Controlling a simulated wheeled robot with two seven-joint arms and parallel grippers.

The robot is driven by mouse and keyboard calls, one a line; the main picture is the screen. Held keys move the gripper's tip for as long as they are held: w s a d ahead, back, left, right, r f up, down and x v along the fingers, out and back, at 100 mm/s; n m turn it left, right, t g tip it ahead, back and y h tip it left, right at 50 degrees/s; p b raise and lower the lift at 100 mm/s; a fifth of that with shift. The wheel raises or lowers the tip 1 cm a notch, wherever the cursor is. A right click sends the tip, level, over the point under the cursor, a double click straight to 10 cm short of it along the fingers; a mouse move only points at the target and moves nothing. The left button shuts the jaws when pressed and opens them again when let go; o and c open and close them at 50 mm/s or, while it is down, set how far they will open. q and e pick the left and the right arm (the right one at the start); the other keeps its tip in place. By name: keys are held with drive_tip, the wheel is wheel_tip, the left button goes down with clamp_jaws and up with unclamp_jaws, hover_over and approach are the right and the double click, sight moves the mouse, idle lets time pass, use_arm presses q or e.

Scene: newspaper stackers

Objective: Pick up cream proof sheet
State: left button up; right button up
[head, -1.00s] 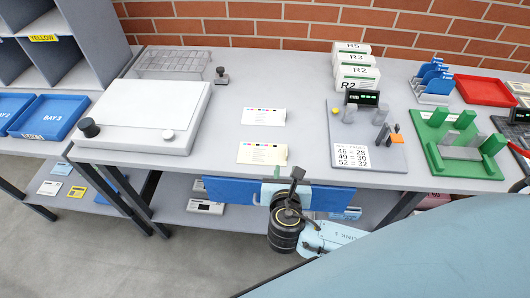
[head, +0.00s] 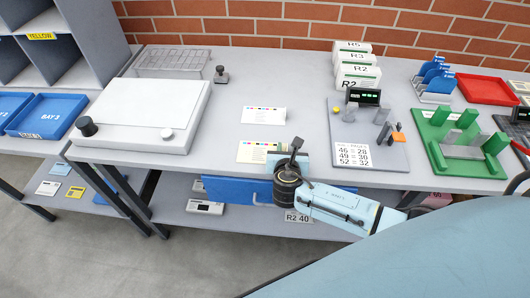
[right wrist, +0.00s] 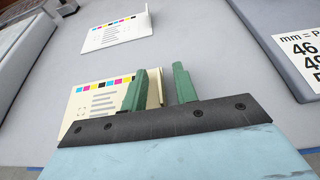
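The cream proof sheet (head: 254,152) lies on the worktable near its front edge, with a row of color patches along its top. It also shows in the right wrist view (right wrist: 86,117), partly hidden behind my gripper. My right gripper (head: 297,147) is at the sheet's right end. In the right wrist view its two green fingers (right wrist: 160,88) stand apart, with the sheet's right edge showing in the gap. I cannot tell whether a finger touches it. A whiter proof sheet (head: 263,116) lies farther back, also in the right wrist view (right wrist: 117,33). My left gripper is not in view.
A white flat-topped device (head: 150,112) with knobs stands left. A grey board (head: 372,150) with a number card and small display stands right, near a green fixture (head: 437,147). White boxes (head: 357,75) stand behind. A blue drawer front (head: 235,190) is under the table edge.

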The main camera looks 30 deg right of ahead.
drive_tip(key=shift+c, duration=0.3)
clamp_jaws()
drive_tip(key=shift+r, duration=0.1)
